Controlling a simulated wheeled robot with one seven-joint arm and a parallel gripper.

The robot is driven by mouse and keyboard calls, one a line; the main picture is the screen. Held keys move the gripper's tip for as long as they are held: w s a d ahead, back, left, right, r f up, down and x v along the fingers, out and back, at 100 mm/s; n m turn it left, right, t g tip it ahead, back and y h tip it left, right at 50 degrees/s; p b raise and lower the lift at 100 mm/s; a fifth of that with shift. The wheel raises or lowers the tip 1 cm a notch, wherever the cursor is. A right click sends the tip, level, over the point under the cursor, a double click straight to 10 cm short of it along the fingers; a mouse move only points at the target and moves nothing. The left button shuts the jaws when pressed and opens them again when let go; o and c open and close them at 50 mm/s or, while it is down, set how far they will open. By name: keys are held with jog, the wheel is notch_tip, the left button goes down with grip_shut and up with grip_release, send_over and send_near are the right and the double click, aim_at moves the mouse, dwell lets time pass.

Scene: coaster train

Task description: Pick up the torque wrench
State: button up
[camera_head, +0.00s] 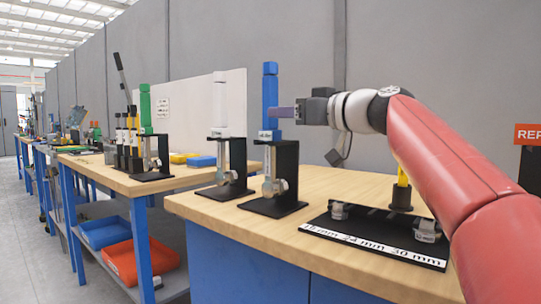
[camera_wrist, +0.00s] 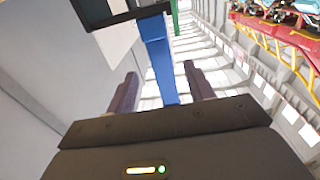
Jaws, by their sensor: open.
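Upright tools with coloured handles, which look like torque wrenches, stand in black holders. The blue-handled one (camera_head: 270,88) is on the near wooden bench, with a white-handled one (camera_head: 219,102) to its left. A green-handled one (camera_head: 145,108) is on the bench behind. My gripper (camera_head: 277,112) is level with the lower part of the blue handle, at its right side. In the wrist view the blue handle (camera_wrist: 158,62) shows between the two open fingers of my gripper (camera_wrist: 162,88). I cannot tell whether either finger touches it.
The near bench (camera_head: 190,205) also carries a black labelled plate (camera_head: 375,240) with metal parts and a yellow-handled tool (camera_head: 402,185) behind it. Blue and red bins (camera_head: 135,262) sit on a lower shelf at left. A grey wall runs behind the benches.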

jog(key=p+x, duration=0.2)
jog(key=x, duration=0.3)
jog(key=shift+s+a, duration=0.1)
jog(key=shift+s, duration=0.05)
jog(key=shift+w+a+f+p, duration=0.1)
jog(key=shift+w+a+p, duration=0.2)
grip_shut()
dwell(1.0)
